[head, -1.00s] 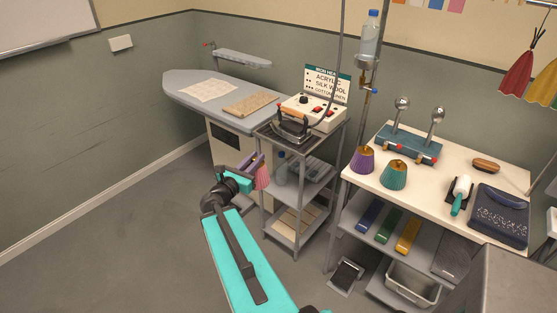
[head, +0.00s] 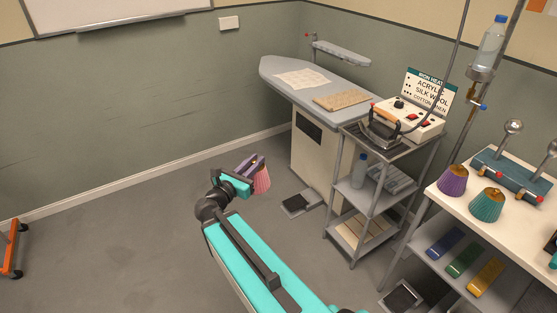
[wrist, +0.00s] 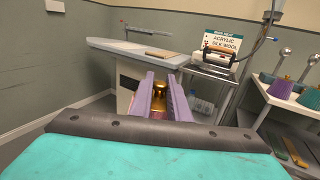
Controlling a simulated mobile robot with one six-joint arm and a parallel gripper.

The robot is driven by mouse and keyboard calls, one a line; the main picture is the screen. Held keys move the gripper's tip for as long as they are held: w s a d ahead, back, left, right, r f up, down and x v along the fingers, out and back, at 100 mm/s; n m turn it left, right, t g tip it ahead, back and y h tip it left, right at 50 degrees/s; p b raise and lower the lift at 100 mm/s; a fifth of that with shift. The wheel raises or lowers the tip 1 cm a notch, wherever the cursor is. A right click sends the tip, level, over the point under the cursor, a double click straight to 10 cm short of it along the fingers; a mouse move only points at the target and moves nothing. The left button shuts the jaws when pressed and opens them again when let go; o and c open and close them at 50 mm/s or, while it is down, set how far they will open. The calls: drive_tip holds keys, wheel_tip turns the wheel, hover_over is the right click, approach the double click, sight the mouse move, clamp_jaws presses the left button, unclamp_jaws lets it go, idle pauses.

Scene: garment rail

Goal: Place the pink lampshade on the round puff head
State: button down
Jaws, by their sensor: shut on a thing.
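My gripper (head: 252,165) is shut on the pink lampshade (head: 262,182), held out over the floor in front of the ironing board. In the wrist view, the lampshade's gold top (wrist: 159,98) shows between the two purple fingers; most of its pink side is hidden. Two round metal puff heads stand on short posts on a teal unit (head: 497,170) at the right: one nearer the back (head: 513,127) and one at the right edge (head: 552,148). Both are bare and well apart from my gripper.
Purple (head: 453,180) and teal (head: 487,205) lampshades stand on the white table (head: 445,207) before the puff unit. A trolley with an iron (head: 383,127) stands between that table and the ironing board (head: 310,95). Floor pedals (head: 301,203) lie below.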

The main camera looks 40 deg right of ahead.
drive_tip(key=w+a+f+n+t+y+b, duration=0.1)
drive_tip(key=a+t, duration=0.1)
drive_tip(key=a, duration=1.1)
drive_tip(key=w+a+f+n+t+y+b, duration=0.1)
drive_tip(key=w+a+n+t+b, duration=0.1)
drive_tip(key=a, duration=1.1)
drive_tip(key=shift+w+a+t+y, duration=0.1)
drive_tip(key=shift+a+t+y, duration=0.1)
drive_tip(key=shift+t+y, duration=0.1)
